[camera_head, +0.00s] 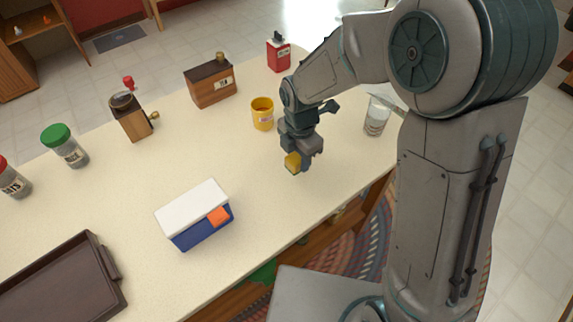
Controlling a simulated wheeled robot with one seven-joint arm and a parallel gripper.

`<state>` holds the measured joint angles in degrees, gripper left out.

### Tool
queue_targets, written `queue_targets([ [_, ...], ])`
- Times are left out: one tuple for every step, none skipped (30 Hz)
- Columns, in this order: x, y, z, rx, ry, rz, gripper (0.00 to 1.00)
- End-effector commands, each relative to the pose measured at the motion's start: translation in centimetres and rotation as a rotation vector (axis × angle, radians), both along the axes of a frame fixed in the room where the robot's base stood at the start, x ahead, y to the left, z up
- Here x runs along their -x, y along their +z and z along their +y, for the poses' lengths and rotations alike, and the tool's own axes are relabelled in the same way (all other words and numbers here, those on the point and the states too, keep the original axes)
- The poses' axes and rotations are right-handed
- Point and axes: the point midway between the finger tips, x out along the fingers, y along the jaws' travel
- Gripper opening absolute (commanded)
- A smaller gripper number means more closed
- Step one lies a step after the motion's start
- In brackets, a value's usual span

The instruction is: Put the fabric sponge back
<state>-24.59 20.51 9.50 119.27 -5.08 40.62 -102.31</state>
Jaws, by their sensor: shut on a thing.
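My gripper (294,160) points down above the right part of the counter and is shut on a small yellow piece, which looks like the fabric sponge (292,163). Only the lower part of the sponge shows below the fingers; the rest is hidden. I cannot tell whether it touches the counter. A yellow cup (262,114) stands just left of and behind the gripper.
On the cream counter (130,190) are a white-and-blue box (195,208), a dark tray (118,290), a wooden grinder (131,122), a wooden box (209,88), a red tin (278,54), a glass (376,118) and a green-lidded jar (65,146). Counter between gripper and white-and-blue box is clear.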

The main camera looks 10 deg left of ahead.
Motion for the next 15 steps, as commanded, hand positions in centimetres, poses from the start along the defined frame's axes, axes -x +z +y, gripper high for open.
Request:
queue_targets([
  [-0.3, -0.6, 1.0, 0.002, 0.004, 0.003, 0.16],
  [-0.4, -0.9, 1.5, 0.002, 0.005, 0.002, 0.16],
  [-0.6, -1.2, 2.0, 0.002, 0.002, 0.001, 0.16],
  [-0.7, -1.5, 2.4, 0.001, 0.002, 0.001, 0.16],
  [-0.9, -1.6, 2.6, 0.001, 0.001, 0.001, 0.16],
  [-1.0, -1.9, 2.9, 0.0, 0.0, 0.0, 0.16],
  [-1.1, -2.0, 3.1, 0.0, 0.0, 0.0, 0.16],
  [-1.1, -2.0, 3.3, 0.0, 0.0, -0.001, 0.16],
  [-1.1, -2.2, 3.4, 0.001, 0.0, -0.001, 0.16],
  [-1.1, -2.4, 3.4, 0.0, -0.001, 0.0, 0.16],
  [-1.1, -2.7, 3.4, 0.002, -0.001, 0.001, 0.16],
  [-1.1, -3.3, 3.4, 0.002, -0.001, 0.003, 0.16],
  [-1.1, -3.8, 3.4, 0.002, -0.002, 0.003, 0.16],
  [-1.1, -4.2, 3.4, 0.003, -0.002, 0.003, 0.16],
  [-1.1, -4.8, 3.4, 0.002, -0.002, 0.003, 0.16],
])
